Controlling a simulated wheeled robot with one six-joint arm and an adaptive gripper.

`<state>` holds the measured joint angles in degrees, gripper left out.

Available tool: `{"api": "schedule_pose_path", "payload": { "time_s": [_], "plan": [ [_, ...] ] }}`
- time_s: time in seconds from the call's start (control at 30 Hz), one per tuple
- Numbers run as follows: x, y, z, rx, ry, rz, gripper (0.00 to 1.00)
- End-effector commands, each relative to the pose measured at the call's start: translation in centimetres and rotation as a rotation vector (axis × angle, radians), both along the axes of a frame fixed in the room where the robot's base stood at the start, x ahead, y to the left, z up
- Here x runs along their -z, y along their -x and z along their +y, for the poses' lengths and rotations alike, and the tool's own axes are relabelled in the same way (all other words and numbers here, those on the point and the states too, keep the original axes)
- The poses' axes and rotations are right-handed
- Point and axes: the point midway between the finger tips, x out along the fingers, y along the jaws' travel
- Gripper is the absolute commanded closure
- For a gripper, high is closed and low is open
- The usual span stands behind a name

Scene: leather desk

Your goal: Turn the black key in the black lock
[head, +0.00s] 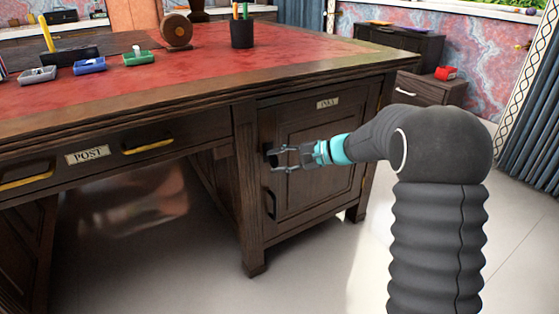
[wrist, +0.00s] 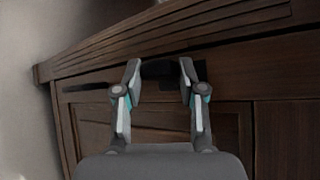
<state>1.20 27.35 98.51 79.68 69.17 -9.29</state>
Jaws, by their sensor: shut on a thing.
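The black lock (head: 268,150) is a small dark plate near the left edge of the desk's cabinet door, below the "INKS" label. It also shows as a dark patch at the fingertips in the wrist view (wrist: 160,69). My gripper (head: 276,158) reaches it from the right, its fingertips at the lock. In the wrist view my gripper (wrist: 160,72) has a finger on each side of the dark patch and is shut on the black key. The key is too dark to tell apart from the lock, and its turn angle cannot be seen.
The cabinet door (head: 310,172) looks closed, with a dark handle (head: 270,203) below the lock. The desk top (head: 200,62) overhangs above, holding trays and a pen cup (head: 242,33). A "POST" drawer (head: 88,154) is at left. Floor in front is clear.

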Motion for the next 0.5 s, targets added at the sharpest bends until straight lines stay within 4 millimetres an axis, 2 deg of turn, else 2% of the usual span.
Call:
{"api": "schedule_pose_path", "payload": {
  "time_s": [0.07, 0.1, 0.17, 0.2, 0.5],
  "plan": [
    [0.0, -0.03, 0.05, 0.001, 0.001, -0.001, 0.91],
    [0.0, -0.03, 0.05, 0.001, 0.001, -0.001, 0.5],
    [0.01, -0.02, 0.04, 0.0, 0.002, -0.001, 0.35],
    [0.01, -0.03, 0.01, 0.001, 0.002, -0.001, 0.31],
    [-0.03, -0.01, -0.14, 0.002, 0.003, -0.002, 0.31]
  ]
}}
